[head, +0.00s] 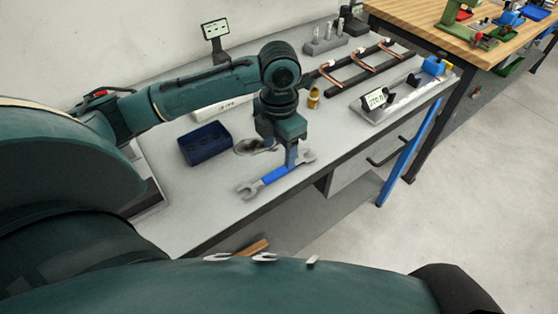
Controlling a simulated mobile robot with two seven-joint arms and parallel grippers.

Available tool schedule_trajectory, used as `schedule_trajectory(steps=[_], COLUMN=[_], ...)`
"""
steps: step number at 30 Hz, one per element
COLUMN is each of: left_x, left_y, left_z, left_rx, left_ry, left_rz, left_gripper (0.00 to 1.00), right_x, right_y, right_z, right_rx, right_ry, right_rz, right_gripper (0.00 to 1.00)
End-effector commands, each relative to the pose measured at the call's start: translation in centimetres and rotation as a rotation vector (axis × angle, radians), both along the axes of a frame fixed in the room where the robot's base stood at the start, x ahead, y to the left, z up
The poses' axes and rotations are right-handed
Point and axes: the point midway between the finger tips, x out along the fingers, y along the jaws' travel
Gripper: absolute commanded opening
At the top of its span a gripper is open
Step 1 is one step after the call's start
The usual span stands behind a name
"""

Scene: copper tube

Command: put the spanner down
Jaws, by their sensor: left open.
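The spanner (272,177) has a blue handle and grey metal ends. It appears to lie flat on the grey workbench (215,215), near its front edge and slanting up to the right. My left gripper (291,163) points down at the right part of the spanner's handle, with its jaws open. The fingers hide part of the handle there. I cannot tell whether a finger still touches it. My right gripper does not show.
A dark blue bin (205,144) stands left of my left gripper. A grey round item (247,147) lies beside it. A small brass-coloured part (314,98), a rack with copper tubes (362,62) and a device with a display (376,98) stand to the right. Bare bench lies left of the spanner.

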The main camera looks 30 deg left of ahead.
Motion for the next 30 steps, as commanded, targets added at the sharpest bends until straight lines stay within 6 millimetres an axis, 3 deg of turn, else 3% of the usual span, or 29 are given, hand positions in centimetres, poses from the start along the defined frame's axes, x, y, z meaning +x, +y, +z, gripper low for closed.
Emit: schedule_trajectory(steps=[3, 10, 30], left_x=[0.1, 0.0, 0.0], left_y=[0.0, 0.0, 0.0], left_z=[2.6, 5.4, 5.7], left_rx=[-0.001, -0.001, -0.001], left_ry=[-0.006, -0.002, 0.001], left_rz=[0.0, 0.001, 0.0], left_gripper=[0.58, 0.58, 0.58], right_x=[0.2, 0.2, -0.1], right_y=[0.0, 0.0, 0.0], right_z=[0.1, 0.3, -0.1], right_rx=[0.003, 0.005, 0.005], right_ry=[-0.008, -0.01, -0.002], right_rz=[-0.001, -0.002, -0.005], right_gripper=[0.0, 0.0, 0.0])
